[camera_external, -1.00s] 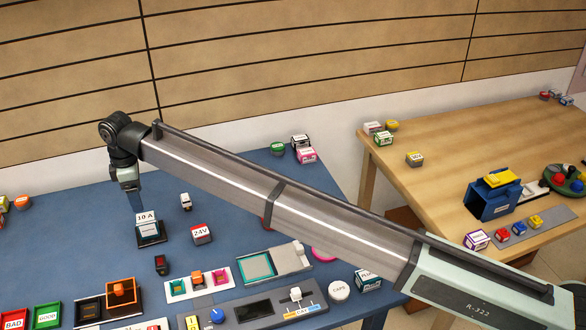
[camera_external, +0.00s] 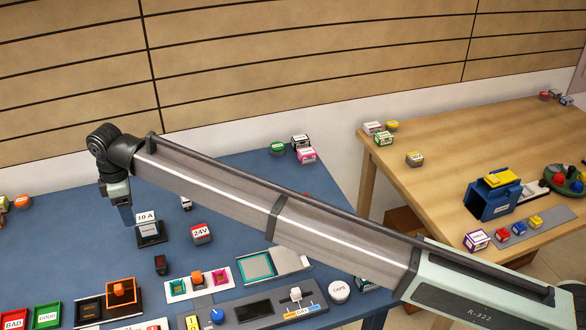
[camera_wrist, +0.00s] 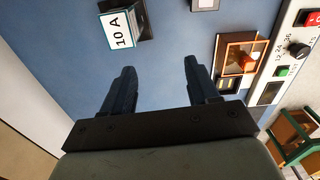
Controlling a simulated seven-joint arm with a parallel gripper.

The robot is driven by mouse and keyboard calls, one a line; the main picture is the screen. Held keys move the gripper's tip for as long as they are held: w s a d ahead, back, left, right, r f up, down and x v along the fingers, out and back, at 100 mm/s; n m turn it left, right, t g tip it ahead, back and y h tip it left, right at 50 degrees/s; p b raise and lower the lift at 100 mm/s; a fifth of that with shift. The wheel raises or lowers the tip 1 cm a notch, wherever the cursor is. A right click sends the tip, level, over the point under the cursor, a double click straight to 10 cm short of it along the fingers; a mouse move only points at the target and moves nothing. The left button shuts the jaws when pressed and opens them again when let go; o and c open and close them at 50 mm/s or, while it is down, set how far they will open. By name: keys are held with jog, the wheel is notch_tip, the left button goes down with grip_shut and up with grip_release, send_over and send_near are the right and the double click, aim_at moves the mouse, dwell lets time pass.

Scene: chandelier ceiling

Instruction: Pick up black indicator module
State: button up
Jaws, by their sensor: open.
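A small black module with a red patch (camera_external: 161,264) lies on the blue table, in front of the 10 A block; it looks like the indicator module. In the wrist view a dark-edged piece with a pale face (camera_wrist: 205,4) is cut by the top edge; I cannot tell if it is the same module. My gripper (camera_external: 126,222) hangs above the table, left of the 10 A block (camera_external: 149,232), and apart from the module. In the wrist view my gripper (camera_wrist: 158,75) is open, with nothing between its fingers.
The 10 A block also shows in the wrist view (camera_wrist: 122,28). A red 24V block (camera_external: 201,234) sits right of the module. An orange open box (camera_external: 122,292) stands at its front left; it also shows in the wrist view (camera_wrist: 238,55). Blue table (camera_external: 60,240) is free at left.

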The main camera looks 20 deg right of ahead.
jog(key=n, duration=0.2)
send_over(160, 261)
jog(key=w+a, duration=0.2)
jog(key=a, duration=0.1)
jog(key=s+d+n, duration=0.2)
jog(key=d+n, duration=0.1)
jog(key=n, duration=1.2)
jog(key=f, duration=0.8)
jog(key=shift+a+f, duration=0.2)
jog(key=shift+f, duration=0.15)
jog(key=shift+d+f, duration=0.2)
jog(key=shift+f, duration=2.35)
jog(key=c, duration=1)
jog(key=shift+r, duration=0.1)
jog(key=shift+c, duration=0.2)
